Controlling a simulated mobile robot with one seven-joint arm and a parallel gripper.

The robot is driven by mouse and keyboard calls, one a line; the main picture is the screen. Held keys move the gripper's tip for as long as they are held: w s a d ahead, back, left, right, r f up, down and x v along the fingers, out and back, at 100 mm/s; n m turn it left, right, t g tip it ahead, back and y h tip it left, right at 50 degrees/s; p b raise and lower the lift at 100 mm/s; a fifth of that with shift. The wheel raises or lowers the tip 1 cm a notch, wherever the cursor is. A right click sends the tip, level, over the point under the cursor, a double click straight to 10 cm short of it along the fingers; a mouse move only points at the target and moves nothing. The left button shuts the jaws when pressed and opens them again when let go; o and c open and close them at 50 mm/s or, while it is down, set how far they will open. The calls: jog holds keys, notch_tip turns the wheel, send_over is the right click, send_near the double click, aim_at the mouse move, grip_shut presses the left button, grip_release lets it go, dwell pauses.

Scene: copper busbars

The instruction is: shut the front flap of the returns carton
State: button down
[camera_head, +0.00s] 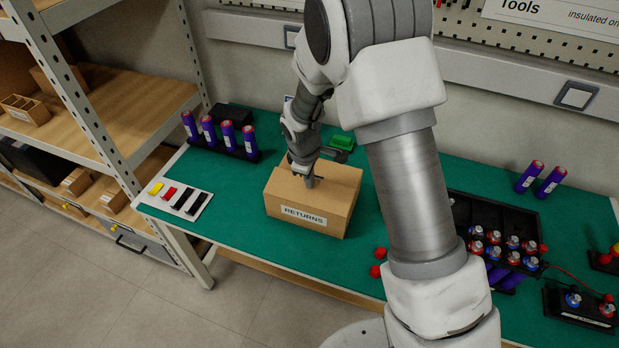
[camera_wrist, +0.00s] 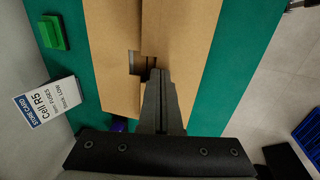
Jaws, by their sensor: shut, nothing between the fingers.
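The returns carton (camera_head: 284,210) is a brown box on the green bench, its RETURNS label facing the front. Its top looks mostly covered in the head view. In the wrist view, the front flap (camera_wrist: 188,45) is on the right and the other top panel (camera_wrist: 110,45) on the left. They meet along a seam with a small dark notch. I cannot tell whether the front flap lies fully flat. My gripper (camera_head: 310,184) is shut and empty, pointing down at the carton top; it also shows in the wrist view (camera_wrist: 155,75), its tips beside the notch. Contact is unclear.
A strip of coloured pieces (camera_head: 180,199) and a rack of purple cells (camera_head: 221,138) lie left of the carton. A green block (camera_head: 341,140) is behind it. Red caps (camera_head: 378,262) and a black tray (camera_head: 497,215) are to the right. Shelving (camera_head: 105,100) stands at left.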

jog(key=shift+w+d+f+g+p, duration=0.2)
jog(key=shift+w+f+g+p, duration=0.1)
jog(key=shift+g+p, duration=0.45)
jog(key=shift+w+f+b, duration=0.15)
jog(key=shift+f+b, duration=0.25)
jog(key=shift+f, duration=0.05)
jog(key=shift+r, duration=0.15)
jog(key=shift+r+p, duration=0.7)
jog(key=shift+r, duration=0.3)
notch_tip(320, 180, up, 14)
jog(key=p, duration=0.1)
jog(key=shift+f+p, duration=0.25)
jog(key=shift+p, duration=0.05)
